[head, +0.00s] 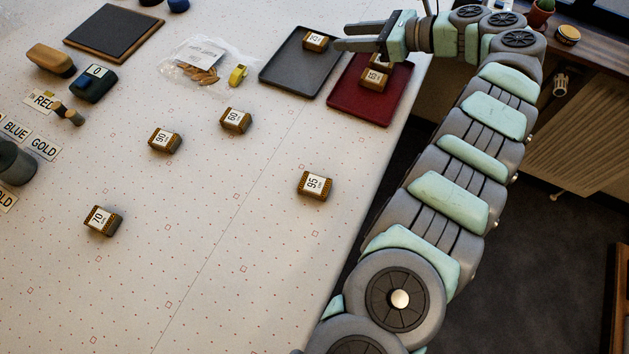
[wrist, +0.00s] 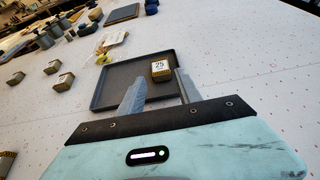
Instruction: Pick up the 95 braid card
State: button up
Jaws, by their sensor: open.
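The 95 braid card (head: 314,185), a small brown block with a white label, lies alone on the pale table in the head view, left of my arm. My gripper (head: 340,37) is far from it, above the trays at the back. Its two fingers are apart with nothing between them. In the wrist view my open gripper (wrist: 159,76) points towards the grey tray (wrist: 105,85), where a card labelled 25 (wrist: 160,70) lies beyond the fingers. A brown card cut off at the lower left of the wrist view has no readable label.
Cards 60 (head: 235,120), 90 (head: 164,140) and 70 (head: 103,220) lie on the left. The red tray (head: 350,105) holds cards partly hidden by my gripper. A plastic bag (head: 190,60) and yellow tape (head: 238,75) lie behind. The table around the 95 card is clear.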

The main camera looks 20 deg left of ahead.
jog(key=shift+o, duration=0.5)
jog(key=o, duration=0.6)
jog(key=shift+r, duration=0.1)
